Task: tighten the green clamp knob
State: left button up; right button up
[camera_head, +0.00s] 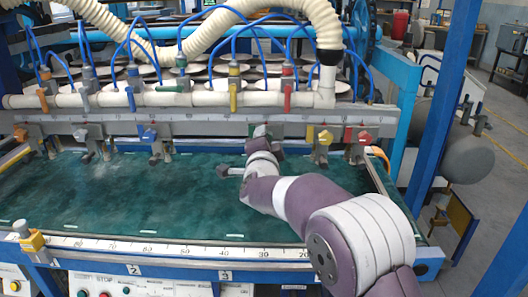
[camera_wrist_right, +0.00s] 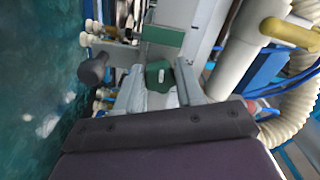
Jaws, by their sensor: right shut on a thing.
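The green clamp knob (camera_head: 259,131) is on the clamp rail at the back of the green bed, mostly hidden behind my right gripper (camera_head: 262,145). In the right wrist view the green knob (camera_wrist_right: 157,72) sits between the two grey fingers of my right gripper (camera_wrist_right: 163,88). The fingers are shut on it, one on each side. The clamp's lower part is hidden in the head view. A dark rounded peg (camera_wrist_right: 93,69) stands beside the fingers in the wrist view. My left gripper is in neither view.
Valves, blue hoses and a ribbed hose (camera_head: 321,22) stand behind. The bed's left part (camera_head: 110,200) is clear.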

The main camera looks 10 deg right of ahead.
jog(key=shift+m+b, duration=0.6)
jog(key=shift+m, duration=0.1)
jog(key=o, duration=1)
jog(key=shift+o, duration=0.2)
jog(key=shift+s, duration=0.1)
jog(key=v, duration=1.2)
jog(key=shift+s, duration=0.3)
